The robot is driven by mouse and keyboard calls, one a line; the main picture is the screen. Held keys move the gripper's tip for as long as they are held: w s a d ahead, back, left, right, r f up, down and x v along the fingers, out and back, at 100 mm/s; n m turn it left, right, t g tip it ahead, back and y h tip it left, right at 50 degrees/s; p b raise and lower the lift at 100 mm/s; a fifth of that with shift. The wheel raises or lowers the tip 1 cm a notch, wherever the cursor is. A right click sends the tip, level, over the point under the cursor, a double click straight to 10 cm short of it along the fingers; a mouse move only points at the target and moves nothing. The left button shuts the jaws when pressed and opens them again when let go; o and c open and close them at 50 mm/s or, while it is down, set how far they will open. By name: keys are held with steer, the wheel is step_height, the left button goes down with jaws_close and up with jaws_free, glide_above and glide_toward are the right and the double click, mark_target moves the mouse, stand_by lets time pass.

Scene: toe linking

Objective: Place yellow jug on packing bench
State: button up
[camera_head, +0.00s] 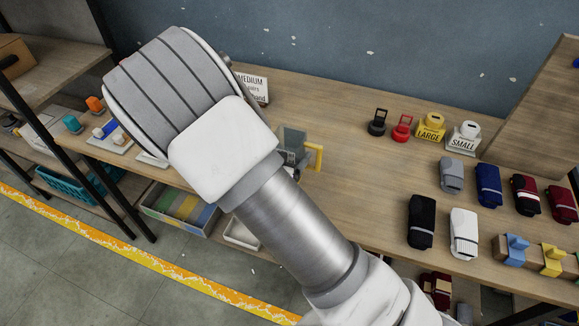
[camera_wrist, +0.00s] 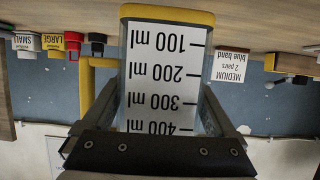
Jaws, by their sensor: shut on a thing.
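The yellow jug (camera_wrist: 165,75) fills the middle of the wrist view. It has a yellow edge, a yellow handle and a white scale marked in ml. That view is upside down, and the jug looks upright. My gripper (camera_wrist: 160,112) is shut on it, one finger on each side. In the head view the jug's yellow handle (camera_head: 318,157) shows past my wrist; most of its body is hidden. The jug is over the wooden bench (camera_head: 350,205); I cannot tell whether it touches the top.
Black (camera_head: 377,122) and red (camera_head: 402,128) items and LARGE (camera_head: 429,134) and SMALL (camera_head: 463,141) signs stand at the back. Several rolled socks (camera_head: 463,233) lie on the right. A MEDIUM sign (camera_head: 253,86) stands behind my arm. Bench between jug and socks is clear.

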steer(key=shift+w+a+f, duration=0.1)
steer(key=shift+w+f, duration=0.1)
steer(key=shift+f, duration=0.15)
steer(key=shift+f+b, duration=1.5)
steer(key=shift+f, duration=0.25)
steer(key=shift+f, duration=0.2)
steer(key=o, duration=1.1)
steer(key=shift+r, duration=0.1)
